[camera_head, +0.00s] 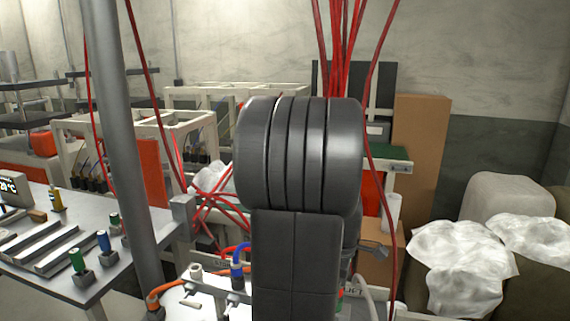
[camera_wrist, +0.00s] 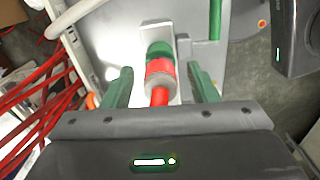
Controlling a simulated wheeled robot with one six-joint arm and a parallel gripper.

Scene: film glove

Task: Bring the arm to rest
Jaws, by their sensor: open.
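My gripper (camera_wrist: 162,88) shows in the wrist view with its two green fingers spread apart. Between and beyond them is a red and green fitting (camera_wrist: 160,68) with a grey ring, set against a pale bracket. A red piece runs from the fitting down toward my gripper's body. I cannot tell whether the fingers touch the fitting; a gap shows on both sides. In the head view my dark arm (camera_head: 298,155) stands folded in the middle and hides most of the bench behind it. My gripper is hidden there.
A white bench (camera_head: 190,303) with blue and orange hoses lies behind my arm. A grey post (camera_head: 118,140) and a table (camera_head: 100,278) with tools stand left. Red cables (camera_head: 340,45) hang above, and more red cables (camera_wrist: 40,100) lie left in the wrist view. Wrapped bundles (camera_head: 465,265) sit right.

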